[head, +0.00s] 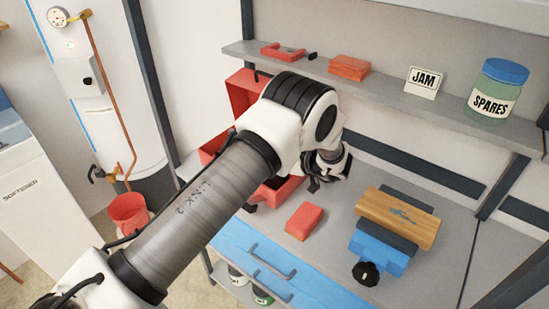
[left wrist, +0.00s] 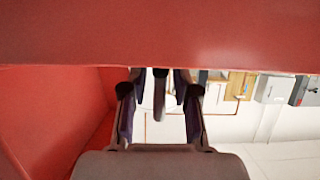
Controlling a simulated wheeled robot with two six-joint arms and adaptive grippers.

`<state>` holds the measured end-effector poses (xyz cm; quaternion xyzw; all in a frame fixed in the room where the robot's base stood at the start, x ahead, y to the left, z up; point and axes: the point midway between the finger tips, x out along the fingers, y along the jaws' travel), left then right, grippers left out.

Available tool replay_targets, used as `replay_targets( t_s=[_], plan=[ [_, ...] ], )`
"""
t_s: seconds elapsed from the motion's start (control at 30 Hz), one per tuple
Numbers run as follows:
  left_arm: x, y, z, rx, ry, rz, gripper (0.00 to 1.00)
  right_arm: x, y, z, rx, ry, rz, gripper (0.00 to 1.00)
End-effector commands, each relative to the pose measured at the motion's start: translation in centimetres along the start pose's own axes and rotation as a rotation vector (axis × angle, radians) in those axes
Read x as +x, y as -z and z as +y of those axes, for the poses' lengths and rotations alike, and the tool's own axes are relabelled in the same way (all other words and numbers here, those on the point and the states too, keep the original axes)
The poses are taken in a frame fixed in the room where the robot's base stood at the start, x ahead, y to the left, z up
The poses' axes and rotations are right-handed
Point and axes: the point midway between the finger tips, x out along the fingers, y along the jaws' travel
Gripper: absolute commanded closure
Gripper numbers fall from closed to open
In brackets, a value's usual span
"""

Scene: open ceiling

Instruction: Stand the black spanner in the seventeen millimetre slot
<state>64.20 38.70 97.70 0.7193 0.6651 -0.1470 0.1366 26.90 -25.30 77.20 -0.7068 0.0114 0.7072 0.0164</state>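My left arm reaches across the bench in the head view, with its gripper (head: 328,178) low beside the red bins (head: 279,192). In the left wrist view the two fingers of that gripper (left wrist: 160,98) stand apart. A dark narrow piece (left wrist: 160,92) shows between them, with a gap on both sides; I cannot tell whether it is the black spanner. A large red surface (left wrist: 160,35) fills the top of that view, very close. I cannot make out the spanner or a marked seventeen millimetre slot in the head view. My right gripper is not in view.
A blue vise (head: 378,246) holds a wooden block (head: 396,217). A red block (head: 304,221) lies on the bench. The shelf (head: 395,87) above carries a red tray (head: 283,51), red blocks (head: 349,67), a JAM card (head: 423,82) and a SPARES jar (head: 495,92).

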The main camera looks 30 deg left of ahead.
Motion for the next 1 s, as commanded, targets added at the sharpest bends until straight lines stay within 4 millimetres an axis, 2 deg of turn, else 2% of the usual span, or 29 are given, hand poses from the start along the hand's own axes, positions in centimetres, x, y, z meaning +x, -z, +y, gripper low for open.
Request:
replay_targets(
  t_s=[0.37,0.47,0.8,0.9,1.0],
  plan=[
    [-0.5,0.0,0.0,0.0,-0.001,0.0,0.56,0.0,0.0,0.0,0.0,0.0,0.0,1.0],
    [-1.9,0.0,0.1,0.001,-0.003,0.001,0.56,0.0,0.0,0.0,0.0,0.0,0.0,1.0],
    [-10.2,0.1,0.1,0.0,-0.004,0.002,0.56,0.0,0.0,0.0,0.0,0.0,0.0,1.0],
    [-11.5,0.0,0.1,0.0,-0.002,0.001,0.56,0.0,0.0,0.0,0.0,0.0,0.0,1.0],
    [-12.0,0.0,0.0,0.0,0.0,0.0,0.56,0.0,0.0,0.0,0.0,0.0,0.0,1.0]
  ],
)
